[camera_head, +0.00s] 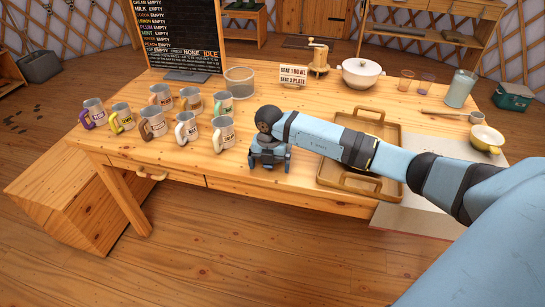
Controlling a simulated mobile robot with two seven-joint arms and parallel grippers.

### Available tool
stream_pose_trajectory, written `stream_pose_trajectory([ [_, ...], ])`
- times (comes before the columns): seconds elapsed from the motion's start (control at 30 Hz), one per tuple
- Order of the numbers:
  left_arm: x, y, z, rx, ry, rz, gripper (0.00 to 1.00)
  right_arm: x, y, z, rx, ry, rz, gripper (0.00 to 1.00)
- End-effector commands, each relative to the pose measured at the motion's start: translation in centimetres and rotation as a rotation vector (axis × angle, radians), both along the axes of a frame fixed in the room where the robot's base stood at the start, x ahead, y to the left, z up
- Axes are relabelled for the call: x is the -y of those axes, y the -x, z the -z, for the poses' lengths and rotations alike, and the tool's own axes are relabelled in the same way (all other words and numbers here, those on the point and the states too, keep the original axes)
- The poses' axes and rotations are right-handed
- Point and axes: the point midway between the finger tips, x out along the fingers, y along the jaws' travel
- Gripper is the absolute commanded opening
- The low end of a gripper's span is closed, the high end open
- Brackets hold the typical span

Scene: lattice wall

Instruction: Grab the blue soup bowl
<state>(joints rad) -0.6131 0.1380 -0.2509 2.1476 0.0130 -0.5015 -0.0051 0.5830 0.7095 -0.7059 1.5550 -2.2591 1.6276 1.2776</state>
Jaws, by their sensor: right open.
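I see no blue soup bowl in the head view; part of the wooden tray (388,129) is hidden behind my right arm. My right gripper (269,163) is open and empty, pointing down at the table's front part, left of the tray and right of the mugs. A yellow bowl-like dish with a pale inside (487,138) sits at the table's right end. My left gripper is not in view.
Several mugs (186,130) with coloured handles stand on the left of the wooden table (258,102). A metal canister (459,88) stands at right.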

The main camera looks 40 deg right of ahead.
Motion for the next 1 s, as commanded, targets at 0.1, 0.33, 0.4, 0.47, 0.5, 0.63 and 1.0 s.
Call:
stream_pose_trajectory([
  [0.1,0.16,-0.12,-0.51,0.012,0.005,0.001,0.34,0.03,-0.04,0.24,0.001,0.000,0.001,1.00],
  [0.33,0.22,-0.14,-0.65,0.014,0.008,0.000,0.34,0.03,-0.03,0.16,0.001,0.000,0.001,0.77],
  [0.4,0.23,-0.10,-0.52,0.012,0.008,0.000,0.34,0.03,-0.04,0.16,0.001,0.000,0.001,0.61],
  [0.47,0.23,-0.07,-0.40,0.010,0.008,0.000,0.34,0.04,-0.03,0.17,0.001,0.001,0.001,0.47],
  [0.5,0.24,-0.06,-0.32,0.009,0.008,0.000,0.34,0.04,-0.03,0.17,0.001,0.001,0.001,0.38],
  [0.63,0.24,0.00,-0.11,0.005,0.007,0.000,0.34,0.04,-0.03,0.17,0.001,0.001,0.001,0.08],
  [1.0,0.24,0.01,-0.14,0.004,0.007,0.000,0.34,0.06,-0.07,-0.26,0.003,0.000,0.001,0.00],
])
